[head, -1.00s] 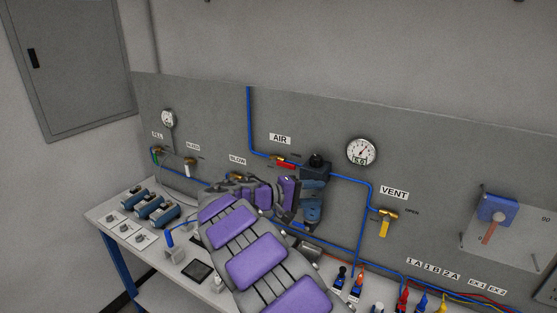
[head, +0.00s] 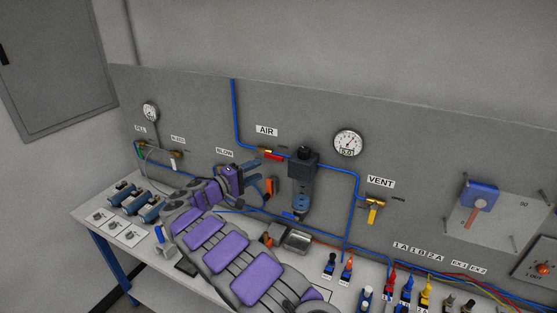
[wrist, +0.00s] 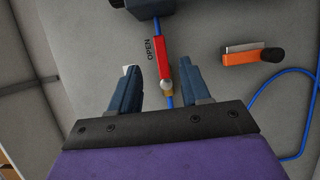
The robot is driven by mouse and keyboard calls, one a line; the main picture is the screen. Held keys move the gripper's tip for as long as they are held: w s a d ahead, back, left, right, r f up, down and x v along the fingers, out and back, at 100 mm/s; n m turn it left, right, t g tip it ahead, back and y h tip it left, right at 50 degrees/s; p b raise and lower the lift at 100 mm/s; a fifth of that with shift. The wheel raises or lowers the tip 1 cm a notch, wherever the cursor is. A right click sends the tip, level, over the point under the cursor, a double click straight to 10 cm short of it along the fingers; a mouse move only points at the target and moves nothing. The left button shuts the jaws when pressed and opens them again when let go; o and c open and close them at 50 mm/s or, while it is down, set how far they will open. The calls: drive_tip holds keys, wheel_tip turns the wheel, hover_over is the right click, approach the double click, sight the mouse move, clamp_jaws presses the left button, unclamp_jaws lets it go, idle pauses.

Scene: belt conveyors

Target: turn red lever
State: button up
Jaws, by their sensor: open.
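The red lever (head: 272,154) is on the blue air line under the AIR sign, on the grey back panel. In the head view my gripper (head: 262,184) is below and slightly left of the lever.
A dark filter unit (head: 303,180) stands just right of the lever, with a gauge (head: 348,143) beyond it. An orange-and-black tool (wrist: 255,57) is right of my fingers in the wrist view. A yellow VENT lever (head: 372,213) is farther right. The bench below holds several fittings.

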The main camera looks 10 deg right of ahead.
sight(278, 160)
drive_tip(key=x, duration=1)
drive_tip(key=shift+w, duration=0.4)
drive_tip(key=shift+w+d, duration=0.15)
drive_tip(key=shift+d, duration=0.4)
drive_tip(key=shift+a, duration=0.4)
drive_tip(key=c, duration=0.4)
drive_tip(key=shift+d, duration=0.15)
clamp_jaws()
